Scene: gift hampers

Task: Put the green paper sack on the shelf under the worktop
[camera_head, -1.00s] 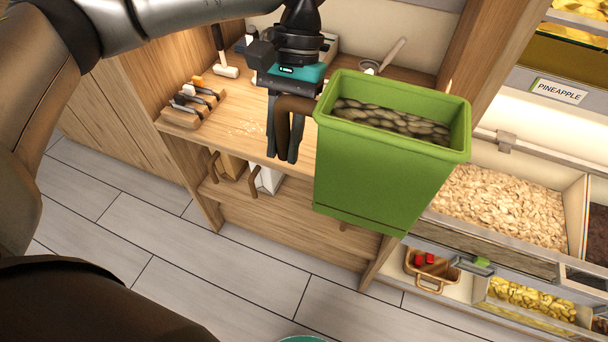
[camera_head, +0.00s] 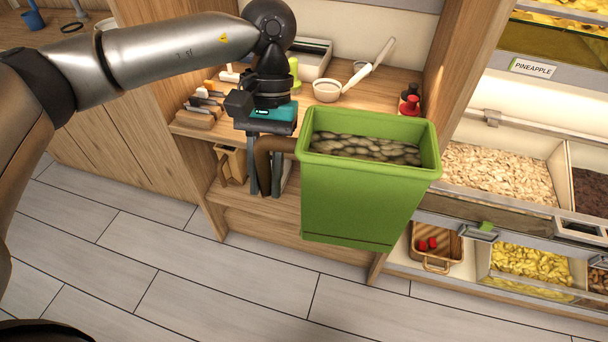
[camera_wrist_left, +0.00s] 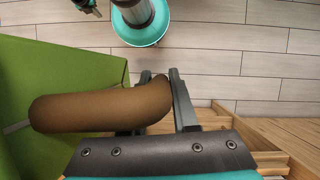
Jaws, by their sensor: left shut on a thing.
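The green sack (camera_head: 360,205) is a tall, open-topped green container full of dark pebble-like pieces, with a brown handle (camera_head: 276,146) on its left side. My left gripper (camera_head: 265,190) is shut on this handle and holds the sack upright in front of the worktop (camera_head: 300,112). In the left wrist view the handle (camera_wrist_left: 95,108) crosses between the fingers, with the green wall (camera_wrist_left: 50,75) at left. The shelf (camera_head: 225,197) under the worktop shows left of the sack, which hides its right part.
A wooden upright (camera_head: 465,75) bounds the worktop at right, with bins of dry goods (camera_head: 495,175) beyond. The tiled floor (camera_head: 180,275) in front is clear.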

